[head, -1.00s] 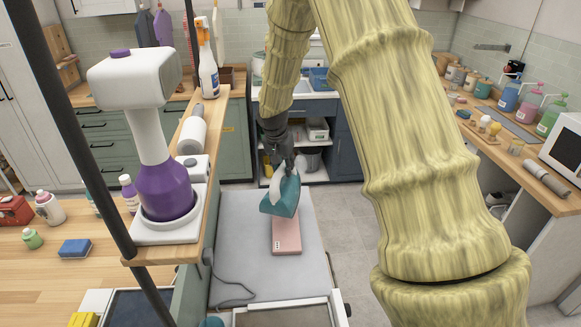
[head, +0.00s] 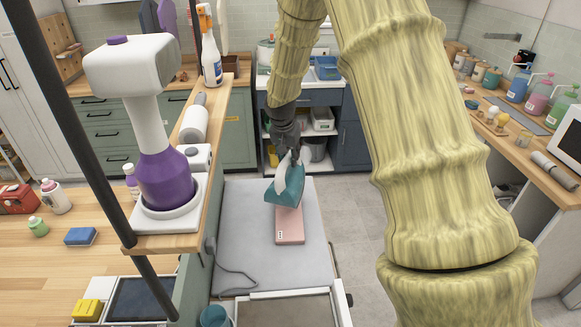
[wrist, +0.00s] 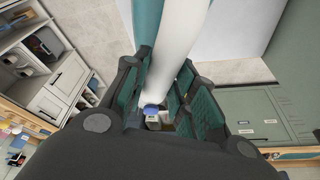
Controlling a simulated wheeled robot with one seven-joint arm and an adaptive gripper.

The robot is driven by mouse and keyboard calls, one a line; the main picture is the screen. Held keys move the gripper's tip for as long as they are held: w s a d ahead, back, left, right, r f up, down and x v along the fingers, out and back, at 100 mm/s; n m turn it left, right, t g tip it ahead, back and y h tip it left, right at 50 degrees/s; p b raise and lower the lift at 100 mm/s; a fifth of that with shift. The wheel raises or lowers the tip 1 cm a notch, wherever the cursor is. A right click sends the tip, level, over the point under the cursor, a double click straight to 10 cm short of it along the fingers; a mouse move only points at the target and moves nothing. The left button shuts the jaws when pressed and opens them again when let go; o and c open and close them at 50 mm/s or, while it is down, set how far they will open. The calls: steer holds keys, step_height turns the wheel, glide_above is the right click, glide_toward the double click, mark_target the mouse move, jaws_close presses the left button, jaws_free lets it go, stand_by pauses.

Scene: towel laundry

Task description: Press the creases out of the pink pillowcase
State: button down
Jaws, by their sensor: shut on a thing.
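The pink pillowcase (head: 290,230) lies as a flat folded rectangle on the grey ironing surface (head: 245,215). The teal and white iron (head: 291,185) is over its far end and hides that part. The iron looks tilted; I cannot tell whether its sole touches the cloth. My gripper (head: 287,150) is shut on the iron's white handle, above the pillowcase's far end. In the wrist view the white handle (wrist: 172,55) passes between my fingers (wrist: 166,100), with a strip of teal beside it. The pillowcase is not visible there.
A wooden ledge at the left holds a purple and white appliance (head: 165,180) and a spray bottle (head: 209,50). A cord (head: 232,272) lies on the ironing surface's left side. Free floor (head: 350,225) is to the right; a counter with bottles stands beyond.

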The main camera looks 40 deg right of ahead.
mark_target(287, 172)
steer(key=shift+a+f+b, duration=0.25)
steer(key=shift+f+b, duration=0.4)
steer(key=shift+f, duration=0.45)
step_height(287, 172, down, 2)
steer(key=shift+w+f+t+y+b, duration=0.15)
steer(key=shift+t+y+b, duration=0.15)
steer(key=shift+b, duration=0.2)
steer(key=shift+a+f+n, duration=0.1)
steer(key=shift+f+n, duration=0.15)
steer(key=shift+n, duration=0.05)
steer(key=shift+a, duration=0.1)
